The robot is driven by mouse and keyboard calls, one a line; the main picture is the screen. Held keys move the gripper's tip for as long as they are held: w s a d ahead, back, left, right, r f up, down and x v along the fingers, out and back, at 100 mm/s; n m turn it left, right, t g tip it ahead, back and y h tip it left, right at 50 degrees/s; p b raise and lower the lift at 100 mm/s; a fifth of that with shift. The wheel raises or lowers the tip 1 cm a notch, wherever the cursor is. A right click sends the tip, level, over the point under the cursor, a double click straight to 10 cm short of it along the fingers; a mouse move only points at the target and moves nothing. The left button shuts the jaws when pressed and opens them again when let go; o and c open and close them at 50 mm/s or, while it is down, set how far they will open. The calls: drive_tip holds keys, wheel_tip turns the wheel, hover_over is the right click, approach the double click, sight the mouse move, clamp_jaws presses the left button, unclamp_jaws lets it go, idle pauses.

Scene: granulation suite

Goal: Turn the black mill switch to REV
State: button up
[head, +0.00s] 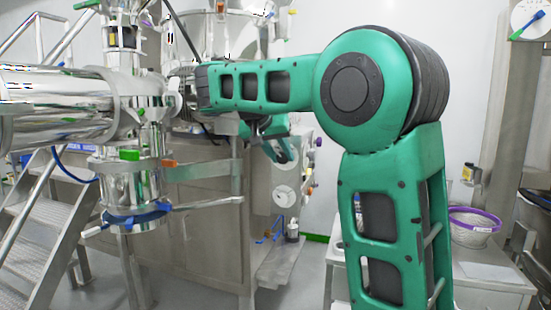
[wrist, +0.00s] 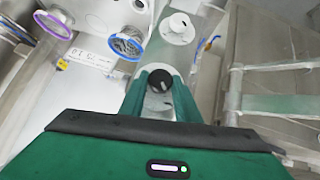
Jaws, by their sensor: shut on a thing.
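The black mill switch (wrist: 159,80) is a round dark knob on a pale round plate, in the middle of the wrist view. My gripper (wrist: 158,84) has its two green fingers on either side of the knob and is shut on it. The pointer position of the switch and any REV marking are too small to read. In the head view my gripper (head: 283,152) shows partly behind my green arm, near the steel cabinet, and the switch cannot be made out there.
A white round dial (wrist: 177,28) sits just beyond the switch; it also shows in the head view (head: 284,195). A purple-rimmed sieve (wrist: 53,24) and a blue-rimmed sieve (wrist: 126,43) lie left of it. Steel mill pipework (head: 70,105) and stairs (head: 40,205) stand left.

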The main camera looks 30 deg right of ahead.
drive_tip(key=shift+s+d+m+t+y, duration=0.15)
drive_tip(key=shift+m+t+y, duration=0.2)
drive_tip(key=shift+t+y, duration=0.15)
drive_tip(key=shift+s+d+m+t+y, duration=0.1)
drive_tip(key=shift+s+m+t+y, duration=0.05)
drive_tip(key=shift+m+t+y, duration=0.3)
drive_tip(key=m+t+y, duration=0.1)
drive_tip(key=t, duration=0.2)
drive_tip(key=shift+s+d+f+m+y, duration=0.15)
drive_tip(key=shift+s+m+y, duration=0.05)
drive_tip(key=shift+m+y, duration=0.2)
drive_tip(key=m+t, duration=0.1)
drive_tip(key=m+t+y, duration=0.1)
drive_tip(key=t, duration=0.1)
drive_tip(key=shift+s+d+f+y, duration=0.1)
drive_tip(key=shift+s+f+y, duration=0.05)
drive_tip(key=shift+f+y, duration=0.1)
drive_tip(key=shift+d+f+m+t+y, duration=0.1)
drive_tip(key=shift+m+t+y, duration=0.05)
drive_tip(key=shift+m+t, duration=0.5)
drive_tip(key=shift+f+m+t+y, duration=0.15)
drive_tip(key=shift+m+t, duration=0.3)
drive_tip(key=shift+t, duration=0.35)
drive_tip(key=o, duration=1)
drive_tip(key=shift+o, duration=0.2)
drive_tip(key=shift+r, duration=0.1)
